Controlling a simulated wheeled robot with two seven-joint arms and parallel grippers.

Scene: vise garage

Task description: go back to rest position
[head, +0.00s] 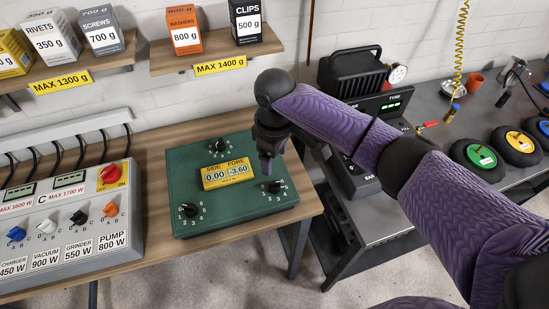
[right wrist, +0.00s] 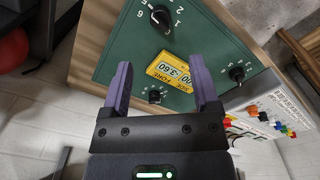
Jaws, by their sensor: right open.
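My right arm reaches in from the right in the head view, and its gripper (head: 268,160) hangs over the right part of a green box (head: 190,215) on the wooden bench. In the right wrist view the two purple fingers of my right gripper (right wrist: 162,85) stand apart with nothing between them. The green box (right wrist: 130,48) lies beyond them. The box has a yellow display (head: 228,173) reading 0.00 and -3.60, and black knobs, one of them a lower right knob (head: 276,187) close to the gripper. My left gripper does not show.
A grey switch panel (head: 70,225) stands left on the bench. Shelves above hold boxes, such as the orange washers box (head: 184,32). A dark table (head: 400,225) at the right bears a black machine (head: 352,72) and several wheels (head: 478,155). Floor shows in front of the bench.

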